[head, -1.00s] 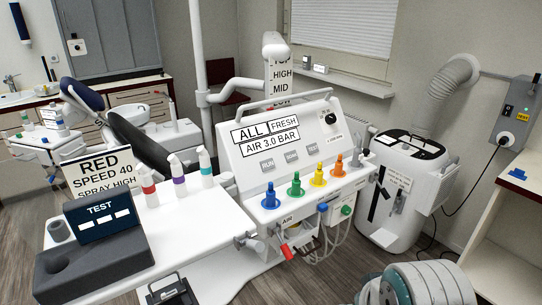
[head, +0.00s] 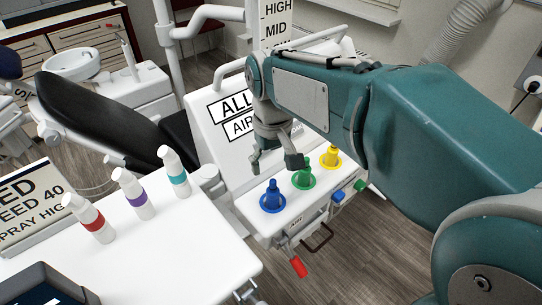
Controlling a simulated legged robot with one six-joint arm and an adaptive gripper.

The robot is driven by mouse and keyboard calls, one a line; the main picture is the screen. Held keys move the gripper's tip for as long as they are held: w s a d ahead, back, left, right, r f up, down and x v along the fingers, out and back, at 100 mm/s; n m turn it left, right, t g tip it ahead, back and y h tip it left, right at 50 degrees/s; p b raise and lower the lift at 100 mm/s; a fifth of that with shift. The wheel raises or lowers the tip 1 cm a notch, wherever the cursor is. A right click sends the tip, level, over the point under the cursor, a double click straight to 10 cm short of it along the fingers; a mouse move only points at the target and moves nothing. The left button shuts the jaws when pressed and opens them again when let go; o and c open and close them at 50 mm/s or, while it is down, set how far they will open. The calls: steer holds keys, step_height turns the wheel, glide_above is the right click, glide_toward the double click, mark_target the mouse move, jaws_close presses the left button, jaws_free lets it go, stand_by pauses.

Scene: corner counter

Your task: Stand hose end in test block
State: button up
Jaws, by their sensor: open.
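A red hose end (head: 298,266) hangs below the front edge of the white control unit, under its AIR label. A blue hose end (head: 338,197) and a green one (head: 360,185) sit further right along that edge. My gripper (head: 276,164) is open and empty, pointing down in front of the unit's sloped panel, near the blue and green knobs and above the red hose end. The dark test display (head: 45,287) shows only in part at the lower left; the test block is out of frame now.
Blue (head: 272,197), green (head: 304,178) and yellow (head: 331,157) knobs stand on the unit's ledge. Bottles with red (head: 90,219), purple (head: 134,194) and teal (head: 175,172) bands stand on the white counter (head: 175,245). A lettered sign (head: 30,205) stands left. My arm covers the right side.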

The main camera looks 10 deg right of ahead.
mark_target(273, 190)
step_height(273, 190, down, 10)
steer(key=shift+s+r, duration=0.1)
steer(key=shift+r, duration=0.15)
jaws_close()
steer(key=shift+r, duration=3.3)
